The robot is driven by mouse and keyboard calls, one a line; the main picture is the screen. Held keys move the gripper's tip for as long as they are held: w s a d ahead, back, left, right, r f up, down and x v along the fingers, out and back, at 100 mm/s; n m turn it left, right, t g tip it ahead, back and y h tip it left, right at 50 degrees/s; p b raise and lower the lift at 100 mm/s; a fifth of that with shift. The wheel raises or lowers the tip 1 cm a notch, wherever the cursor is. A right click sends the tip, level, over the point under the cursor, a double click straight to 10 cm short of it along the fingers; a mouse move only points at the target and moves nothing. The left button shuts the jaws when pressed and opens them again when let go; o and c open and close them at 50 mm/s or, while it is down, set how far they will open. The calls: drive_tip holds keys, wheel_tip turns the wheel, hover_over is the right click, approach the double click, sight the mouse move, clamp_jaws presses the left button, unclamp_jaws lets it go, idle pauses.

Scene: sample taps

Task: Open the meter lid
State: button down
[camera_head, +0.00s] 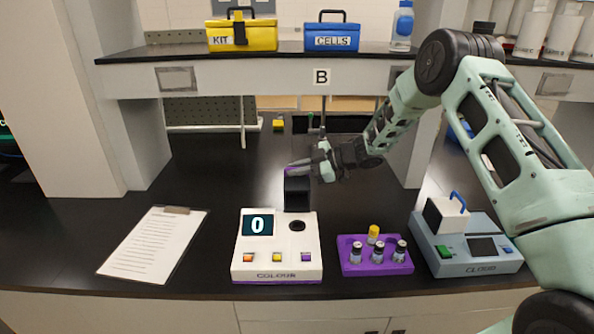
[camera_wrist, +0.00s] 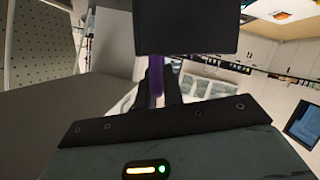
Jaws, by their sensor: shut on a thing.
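The white meter marked COLOUR (camera_head: 250,268) stands on the black bench and its display reads 0. Its black lid (camera_head: 297,195) stands raised at the back of the meter, and the round dark well (camera_head: 297,225) in front of it is uncovered. My gripper (camera_head: 296,167) is at the top edge of the lid, shut on its purple tab. In the wrist view the dark lid (camera_wrist: 186,26) fills the top middle, and the purple tab (camera_wrist: 158,66) sits between my fingers (camera_wrist: 158,88).
A purple rack (camera_head: 372,268) with several vials stands right of the meter, then a grey-blue CLOUD device (camera_head: 465,262). A clipboard (camera_head: 152,245) lies to the left. A shelf (camera_head: 280,75) with KIT and CELLS boxes hangs above. The bench behind the meter is mostly clear.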

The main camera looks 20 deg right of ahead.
drive_tip(key=c, duration=1.5)
unclamp_jaws()
drive_tip(key=b+v, duration=0.5)
drive_tip(key=v, duration=1.2)
drive_tip(key=shift+d+r, duration=0.2)
